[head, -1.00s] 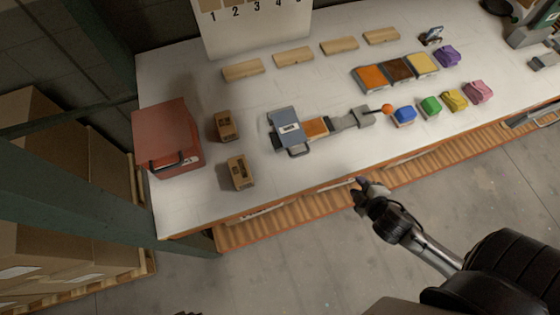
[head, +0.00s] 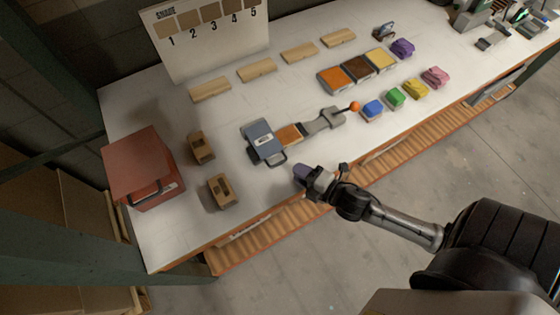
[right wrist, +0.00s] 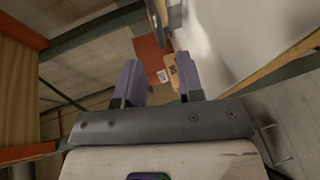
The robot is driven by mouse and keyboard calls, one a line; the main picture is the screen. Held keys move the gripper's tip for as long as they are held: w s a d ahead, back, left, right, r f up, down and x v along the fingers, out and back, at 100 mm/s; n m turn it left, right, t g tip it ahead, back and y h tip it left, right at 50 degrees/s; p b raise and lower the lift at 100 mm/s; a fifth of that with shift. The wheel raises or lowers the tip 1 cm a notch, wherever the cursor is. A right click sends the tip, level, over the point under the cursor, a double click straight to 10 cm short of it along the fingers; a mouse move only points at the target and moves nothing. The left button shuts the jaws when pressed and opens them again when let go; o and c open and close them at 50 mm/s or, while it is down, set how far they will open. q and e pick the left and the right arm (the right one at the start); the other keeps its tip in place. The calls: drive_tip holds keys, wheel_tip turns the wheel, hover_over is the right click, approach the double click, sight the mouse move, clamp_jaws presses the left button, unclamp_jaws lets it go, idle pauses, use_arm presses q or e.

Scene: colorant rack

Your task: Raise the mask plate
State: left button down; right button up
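The mask plate seems to be the blue-grey plate (head: 258,136) with a white label and a dark handle (head: 277,159) on its front side. It lies on the white bench, at the left end of a grey fixture (head: 322,122) with an orange block (head: 289,135) beside the plate. My right gripper (head: 303,174) is at the bench's front edge, a little right of and nearer than the handle, apart from it. In the right wrist view its two purple fingers (right wrist: 160,80) are spread with nothing between them. My left gripper is out of view.
A red box (head: 145,172) and two brown blocks (head: 202,148) stand left of the plate. An orange ball-tipped lever (head: 355,106) and several coloured blocks (head: 395,97) are to the right. Wooden bars (head: 257,70) lie behind. An orange slatted strip (head: 270,221) runs along the front.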

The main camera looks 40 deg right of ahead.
sight(280, 162)
drive_tip(key=x, duration=0.7)
drive_tip(key=shift+w+f, duration=0.1)
drive_tip(key=shift+w, duration=0.15)
clamp_jaws()
idle(0.4)
